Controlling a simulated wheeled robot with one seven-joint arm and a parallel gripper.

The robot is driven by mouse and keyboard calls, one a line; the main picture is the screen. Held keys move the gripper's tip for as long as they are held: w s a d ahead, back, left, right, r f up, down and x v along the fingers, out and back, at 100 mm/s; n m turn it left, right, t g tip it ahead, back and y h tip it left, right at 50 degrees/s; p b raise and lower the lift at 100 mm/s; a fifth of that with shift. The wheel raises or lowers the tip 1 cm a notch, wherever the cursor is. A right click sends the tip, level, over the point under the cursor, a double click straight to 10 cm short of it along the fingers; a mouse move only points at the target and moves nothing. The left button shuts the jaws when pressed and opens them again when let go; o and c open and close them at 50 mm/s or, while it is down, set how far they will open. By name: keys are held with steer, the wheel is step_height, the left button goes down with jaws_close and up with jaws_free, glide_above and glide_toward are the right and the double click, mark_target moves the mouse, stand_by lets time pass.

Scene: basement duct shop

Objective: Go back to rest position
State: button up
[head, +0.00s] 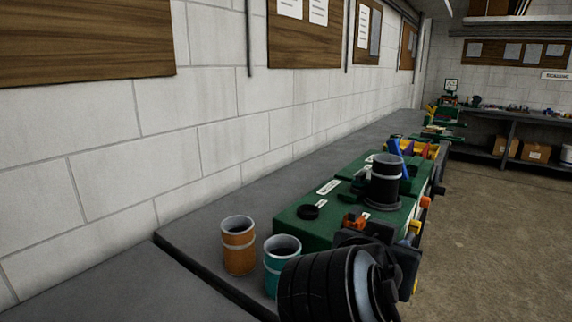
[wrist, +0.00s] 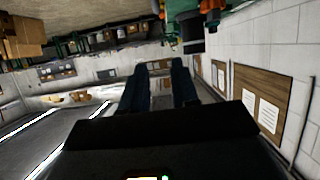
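My gripper (wrist: 160,72) shows in the wrist view as two dark fingers with a gap between them. It is open, and nothing is held in the gap. The wrist view is upside down and shows the far room and the wall beyond the fingers. In the head view my dark arm crosses the lower middle, in front of the bench; the fingers cannot be made out there.
On the grey bench stand an orange can (head: 239,246), a teal can (head: 281,259) and a green case (head: 300,216). Open floor (head: 500,230) lies right.

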steer(key=s+d+f+n+t+y, duration=0.1)
steer(key=s+d+f+n+y, duration=0.3)
steer(key=s+f, duration=0.4)
steer(key=s+d+f+n+t+y, duration=0.2)
steer(key=s+d+f+n, duration=0.3)
steer(key=f, duration=0.5)
steer(key=s+a+r+m+y, duration=0.1)
steer(key=s, duration=1.2)
steer(key=s+a+r+m+y, duration=0.1)
steer(key=s+r, duration=0.1)
steer(key=s, duration=1.1)
steer(key=shift+r+t, duration=0.25)
steer(key=shift+t, duration=0.15)
